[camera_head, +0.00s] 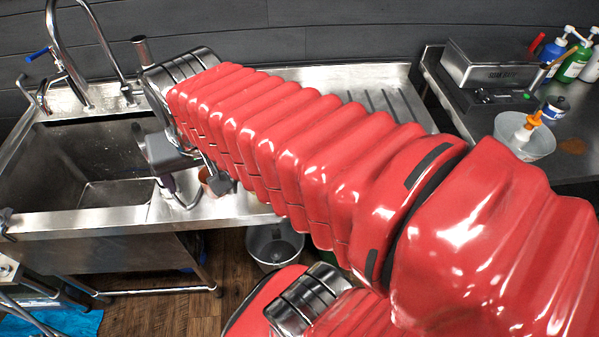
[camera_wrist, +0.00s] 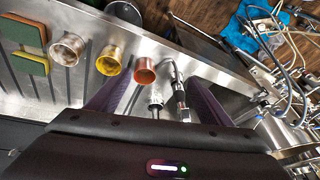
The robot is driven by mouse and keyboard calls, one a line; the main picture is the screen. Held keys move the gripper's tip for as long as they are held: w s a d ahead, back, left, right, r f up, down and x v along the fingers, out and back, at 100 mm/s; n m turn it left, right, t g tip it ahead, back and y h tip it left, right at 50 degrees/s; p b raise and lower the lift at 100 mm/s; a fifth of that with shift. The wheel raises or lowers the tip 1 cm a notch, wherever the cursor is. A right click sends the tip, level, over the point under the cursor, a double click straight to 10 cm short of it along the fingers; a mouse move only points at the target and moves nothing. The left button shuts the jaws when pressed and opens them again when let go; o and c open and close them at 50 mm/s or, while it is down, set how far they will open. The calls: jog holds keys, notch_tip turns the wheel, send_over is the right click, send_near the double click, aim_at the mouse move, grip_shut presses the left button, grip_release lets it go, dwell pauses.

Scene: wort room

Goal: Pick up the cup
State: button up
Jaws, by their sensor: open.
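A copper-coloured cup (camera_wrist: 145,73) stands on the steel sink top, with a yellow cup (camera_wrist: 109,63) and a pale metal cup (camera_wrist: 67,50) in a row to its left in the wrist view. My gripper (camera_wrist: 157,76) is open, its two dark purple fingers spread apart. The copper cup shows between the fingertips, closer to the left one; I cannot tell how far it is from them. In the head view the copper cup (camera_head: 209,186) is partly hidden by my gripper, near the sink's front edge. The other cups are hidden there behind my arm.
The sink basin (camera_head: 95,165) and tall tap (camera_head: 75,65) are at left. Wrist view shows sponges (camera_wrist: 30,63) at far left and a black-and-chrome fitting (camera_wrist: 181,98) near the right finger. A bucket (camera_head: 275,245) is on the floor. A clear tub (camera_head: 535,147) stands at right.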

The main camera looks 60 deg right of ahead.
jog(key=s+d+f+m+g, duration=0.2)
jog(key=d+f+m, duration=0.1)
jog(key=d+m, duration=0.7)
jog(key=s+d+f+m+g+y, duration=0.1)
jog(key=s+d+f+m+g, duration=0.1)
jog(key=d+m, duration=0.8)
jog(key=s+d+f, duration=0.1)
jog(key=d, duration=0.3)
jog(key=shift+d+f, duration=0.2)
jog(key=shift+d, duration=0.2)
jog(key=shift+f, duration=4.3)
jog(key=shift+w+a+f, duration=0.15)
jog(key=shift+f, duration=2.45)
